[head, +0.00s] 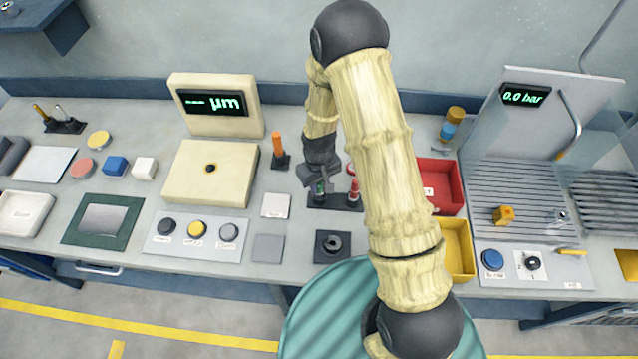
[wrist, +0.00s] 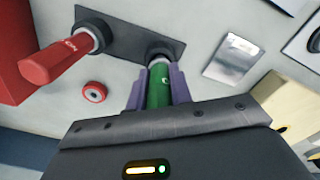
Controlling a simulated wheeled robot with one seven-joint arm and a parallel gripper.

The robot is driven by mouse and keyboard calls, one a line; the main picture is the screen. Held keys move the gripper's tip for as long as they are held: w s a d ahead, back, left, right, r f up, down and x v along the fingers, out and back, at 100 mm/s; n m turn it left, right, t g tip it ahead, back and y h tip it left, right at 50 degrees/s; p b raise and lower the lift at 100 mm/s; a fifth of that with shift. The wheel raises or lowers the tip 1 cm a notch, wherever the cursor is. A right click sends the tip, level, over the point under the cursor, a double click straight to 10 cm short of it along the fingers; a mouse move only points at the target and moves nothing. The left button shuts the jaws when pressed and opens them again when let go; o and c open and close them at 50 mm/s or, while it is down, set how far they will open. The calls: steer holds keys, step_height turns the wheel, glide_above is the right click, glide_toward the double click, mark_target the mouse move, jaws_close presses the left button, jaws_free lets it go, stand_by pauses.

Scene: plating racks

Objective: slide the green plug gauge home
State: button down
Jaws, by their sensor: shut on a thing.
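The green plug gauge (wrist: 158,86) is between the two fingers of my gripper (wrist: 156,92) in the wrist view, and the fingers are shut on it. Its far end meets a round dark socket (wrist: 160,50) on the dark stand. In the head view my gripper (head: 318,183) is at the stand (head: 335,201), with a little of the green gauge (head: 319,190) showing below it. The red plug gauge (wrist: 58,60) stands in the other socket of the stand, beside the green one; it also shows in the head view (head: 353,188).
A small red ring (wrist: 95,91) lies near the stand. A red bin (head: 450,172) and a yellow bin (head: 458,262) are to the right. An orange-handled tool (head: 278,146) stands to the left. A dark ring fixture (head: 332,245) sits in front.

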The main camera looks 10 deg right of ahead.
steer(key=shift+f+b, duration=0.6)
steer(key=shift+f, duration=0.2)
steer(key=c, duration=1.2)
jaws_free()
steer(key=shift+o, duration=0.2)
steer(key=shift+r, duration=0.1)
step_height(320, 180, up, 17)
steer(key=b, duration=0.3)
steer(key=shift+r, duration=0.15)
steer(key=s+d+r+m+t, duration=0.2)
steer(key=s+d+m, duration=0.2)
steer(key=s+d, duration=0.5)
steer(key=s, duration=0.3)
steer(key=shift+s+d+r+t, duration=0.15)
steer(key=shift+d+r+t, duration=0.1)
steer(key=shift+t, duration=0.05)
